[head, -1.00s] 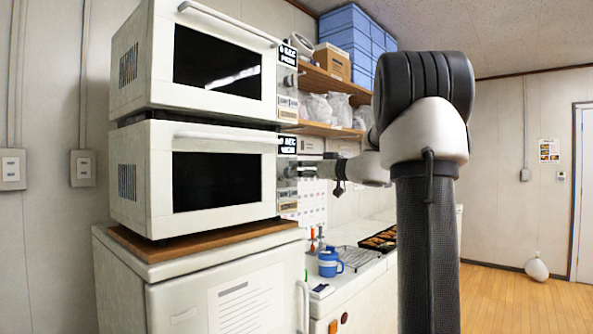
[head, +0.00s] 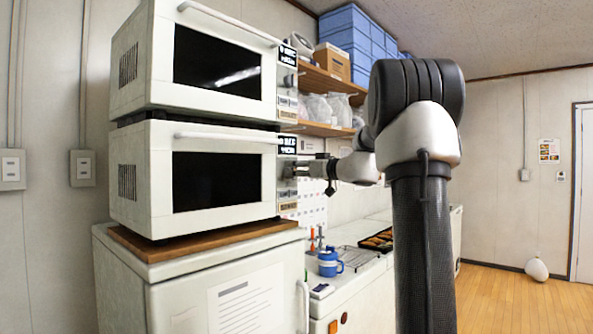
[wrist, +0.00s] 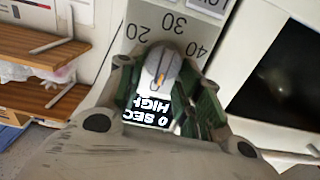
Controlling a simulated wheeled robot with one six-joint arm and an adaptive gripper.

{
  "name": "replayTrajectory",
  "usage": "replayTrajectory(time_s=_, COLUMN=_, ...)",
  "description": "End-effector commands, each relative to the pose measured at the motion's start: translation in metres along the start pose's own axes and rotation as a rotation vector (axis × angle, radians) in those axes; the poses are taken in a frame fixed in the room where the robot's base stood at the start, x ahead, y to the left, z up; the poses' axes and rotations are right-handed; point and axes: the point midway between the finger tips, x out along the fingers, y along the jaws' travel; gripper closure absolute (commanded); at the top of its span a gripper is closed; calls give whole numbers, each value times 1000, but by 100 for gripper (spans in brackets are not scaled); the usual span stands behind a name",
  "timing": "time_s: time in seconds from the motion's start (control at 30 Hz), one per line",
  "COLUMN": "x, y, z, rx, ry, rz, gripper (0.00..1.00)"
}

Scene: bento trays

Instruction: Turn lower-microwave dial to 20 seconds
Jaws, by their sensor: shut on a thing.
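The lower microwave (head: 160,180) is white with a dark window and sits under a second one. My gripper (head: 308,169) is at its right-hand control panel, where the dial is hidden in the head view. The wrist view shows the panel upside down. There the grey dial (wrist: 163,62), with an orange pointer mark, lies between the green-padded fingers of my gripper (wrist: 163,75), which is shut on it. The marks 20, 30 and 40 show around the dial. The display (wrist: 150,110), partly covered, reads 0 SEC and HIGH.
The upper microwave (head: 150,60) stands directly above. Wooden shelves (head: 328,129) with bags are behind my gripper. A blue jug (head: 329,263) and a wire rack stand on the counter below.

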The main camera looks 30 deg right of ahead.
Motion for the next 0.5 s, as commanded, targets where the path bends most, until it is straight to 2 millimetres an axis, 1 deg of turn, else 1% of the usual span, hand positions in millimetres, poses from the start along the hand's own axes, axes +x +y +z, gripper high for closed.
replayTrajectory(time_s=0.27, x=0, y=2, z=0, rx=113, ry=0, rz=0, gripper=89)
replayTrajectory(time_s=0.5, x=0, y=4, z=1, rx=314, ry=0, rz=0, gripper=89)
